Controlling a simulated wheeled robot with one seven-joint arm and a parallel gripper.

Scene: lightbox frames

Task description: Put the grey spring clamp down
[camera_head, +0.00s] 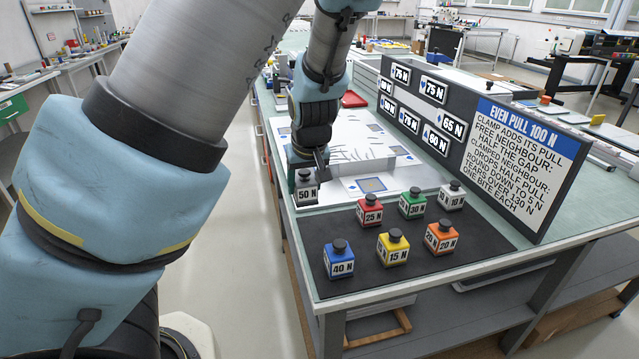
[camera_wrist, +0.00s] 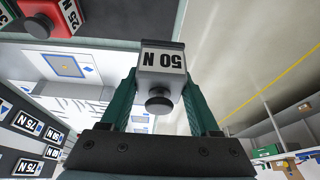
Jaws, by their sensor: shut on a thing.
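The grey spring clamp (camera_head: 305,188), a block with a dark knob and a "50 N" label, is held in my gripper (camera_head: 309,172). In the wrist view the same clamp (camera_wrist: 162,70) sits between the two green fingers of my gripper (camera_wrist: 162,85), which are shut on its sides. In the head view it appears at the left edge of the bench, by the near left corner of the white panel. I cannot tell whether its underside touches anything. The arm hides part of the gripper in the head view.
On the dark mat (camera_head: 440,225) stand several coloured clamps, including red (camera_head: 369,212), green (camera_head: 412,204), blue (camera_head: 339,262), yellow (camera_head: 393,250) and orange (camera_head: 440,238). A white panel (camera_head: 350,150) lies behind the mat. An upright board (camera_head: 525,140) with force labels stands at right.

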